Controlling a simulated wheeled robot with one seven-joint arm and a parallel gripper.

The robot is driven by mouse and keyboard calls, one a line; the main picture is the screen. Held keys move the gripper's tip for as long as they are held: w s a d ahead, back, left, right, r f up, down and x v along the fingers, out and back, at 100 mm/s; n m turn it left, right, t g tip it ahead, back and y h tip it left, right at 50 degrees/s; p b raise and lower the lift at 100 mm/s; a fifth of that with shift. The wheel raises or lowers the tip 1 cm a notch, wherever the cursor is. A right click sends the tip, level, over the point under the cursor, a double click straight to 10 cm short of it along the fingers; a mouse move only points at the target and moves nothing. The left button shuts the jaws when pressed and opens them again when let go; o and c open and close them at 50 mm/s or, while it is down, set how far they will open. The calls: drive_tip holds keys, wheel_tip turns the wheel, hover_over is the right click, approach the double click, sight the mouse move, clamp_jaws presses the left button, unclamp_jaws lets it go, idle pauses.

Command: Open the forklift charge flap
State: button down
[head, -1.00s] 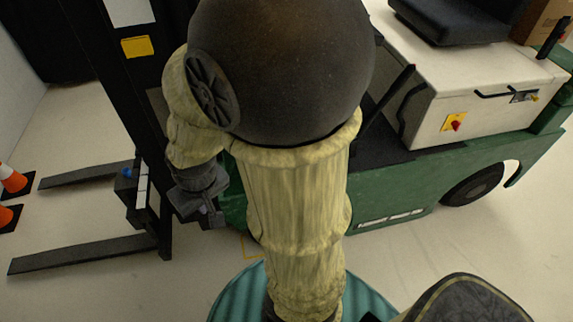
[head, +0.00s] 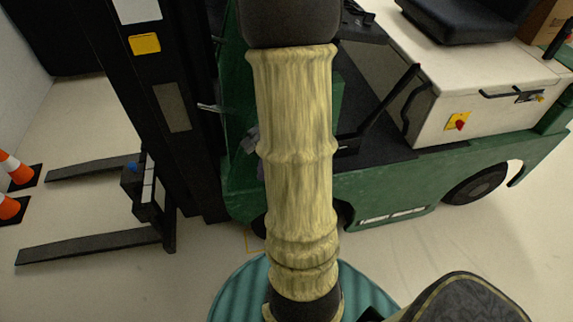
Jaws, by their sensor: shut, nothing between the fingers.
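The forklift (head: 400,185) has a green body and stands across the middle and right of the head view. Its white rear housing (head: 470,90) carries a yellow plate with a red knob (head: 459,121), and a black handle (head: 515,95). I cannot make out a charge flap for sure; the front cowl is largely behind my arm. My arm rises through the middle of the picture in front of the cowl. My gripper is hidden behind it. A small grey piece shows at the arm's left edge, and I cannot tell what it belongs to.
The dark mast (head: 150,90) and two low forks (head: 90,246) extend to the left. Orange and white cones (head: 14,170) stand at the far left. A black seat (head: 470,18) and a cardboard box (head: 550,20) are at the upper right.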

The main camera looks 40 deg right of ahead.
drive_tip(key=s+d+f+m+t+y+p, duration=0.1)
drive_tip(key=s+d+m+t, duration=0.5)
drive_tip(key=d+m, duration=0.7)
drive_tip(key=d+y, duration=0.1)
drive_tip(key=d, duration=0.3)
drive_tip(key=shift+y, duration=0.4)
drive_tip(key=shift+f, duration=0.2)
drive_tip(key=w+a+r+x, duration=0.1)
drive_tip(key=r+x, duration=0.1)
drive_tip(key=x, duration=1)
drive_tip(key=shift+w+a+f+p, duration=0.15)
drive_tip(key=shift+w+a+p, duration=0.2)
drive_tip(key=shift+w+p, duration=0.1)
